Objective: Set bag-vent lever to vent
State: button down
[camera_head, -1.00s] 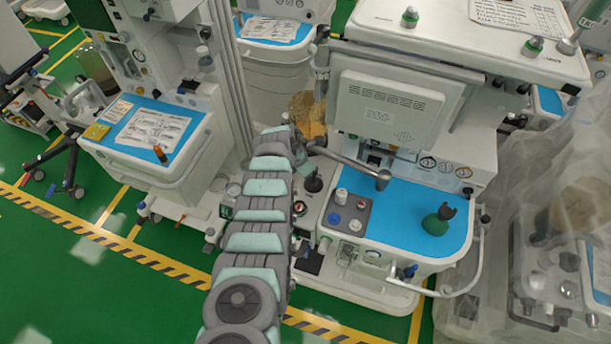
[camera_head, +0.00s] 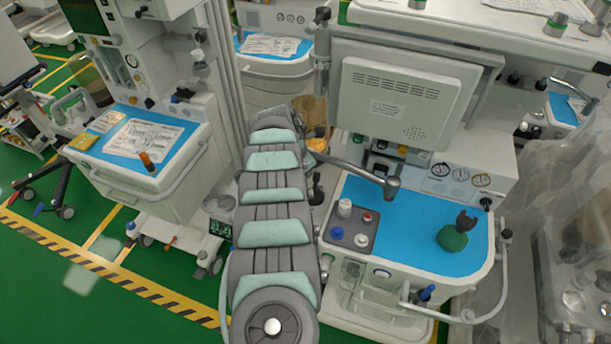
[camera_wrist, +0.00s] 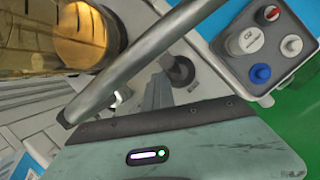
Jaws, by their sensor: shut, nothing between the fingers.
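A dark round knob on a short stem (camera_wrist: 181,70), possibly the bag-vent lever, stands just beyond my fingers in the wrist view; I cannot read its setting. In the head view a dark upright part (camera_head: 317,190) shows beside my arm, mostly hidden. My gripper (camera_wrist: 158,92) is shut and empty, its grey fingers pointing towards the knob's base; contact cannot be told. In the head view my arm hides the gripper. A grey control block (camera_head: 349,230) carries a white knob (camera_head: 344,208), a blue knob (camera_head: 337,233) and a small red one (camera_head: 367,217); it also shows in the wrist view (camera_wrist: 262,62).
A bent grey tube (camera_head: 352,167) crosses near the gripper and cuts across the wrist view (camera_wrist: 140,60). An amber canister (camera_wrist: 84,36) is close at upper left. Another cart (camera_head: 180,175) stands left.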

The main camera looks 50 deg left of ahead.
jog(key=shift+w+d+r, duration=0.15)
jog(key=shift+w+d, duration=0.25)
jog(key=shift+d, duration=0.05)
jog(key=shift+w+d+r, duration=0.2)
jog(key=shift+w+r, duration=0.05)
jog(key=shift+r, duration=0.2)
jog(key=shift+w+d+r, duration=0.2)
jog(key=shift+r, duration=0.25)
notch_tip(320, 180, up, 11)
jog(key=p, duration=0.2)
send_over(317, 171)
jog(key=s+a, duration=0.3)
jog(key=a, duration=0.1)
jog(key=shift+s+f, duration=0.1)
jog(key=shift+s, duration=0.1)
